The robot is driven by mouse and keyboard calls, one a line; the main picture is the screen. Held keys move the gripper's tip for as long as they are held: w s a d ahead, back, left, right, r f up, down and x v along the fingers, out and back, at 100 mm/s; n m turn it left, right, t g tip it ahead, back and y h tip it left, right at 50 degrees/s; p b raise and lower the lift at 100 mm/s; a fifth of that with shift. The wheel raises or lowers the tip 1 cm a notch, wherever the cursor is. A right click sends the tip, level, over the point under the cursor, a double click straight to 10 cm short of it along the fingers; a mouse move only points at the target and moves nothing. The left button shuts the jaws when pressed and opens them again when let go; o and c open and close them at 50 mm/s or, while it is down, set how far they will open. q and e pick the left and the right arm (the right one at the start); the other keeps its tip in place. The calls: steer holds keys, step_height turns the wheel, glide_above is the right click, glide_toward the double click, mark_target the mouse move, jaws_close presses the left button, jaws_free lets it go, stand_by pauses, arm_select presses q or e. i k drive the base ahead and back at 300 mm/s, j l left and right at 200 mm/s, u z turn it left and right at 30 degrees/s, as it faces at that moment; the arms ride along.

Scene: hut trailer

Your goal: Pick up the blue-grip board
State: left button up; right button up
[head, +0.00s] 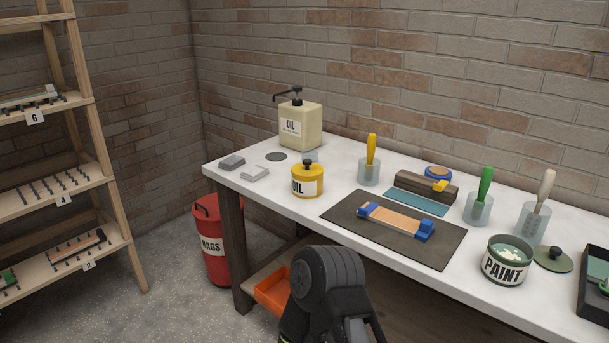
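The blue-grip board (393,221) is a light wooden board with a blue grip at each end. It lies flat on a dark mat (345,212) on the white workbench (301,219). A dark arm part of mine shows at the bottom centre, in front of the bench and below the mat. No gripper fingers show in the head view, and nothing of mine touches the board.
A yellow oil tin (307,182) stands left of the mat, and a paint tin (505,262) stands to its right. Behind are a dark block (424,188), a cup with a yellow-handled tool (370,160) and an oil pump bottle (300,125). A red rags bin (212,245) stands left of the bench.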

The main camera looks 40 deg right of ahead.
mark_target(421, 230)
steer(key=z, duration=1.8)
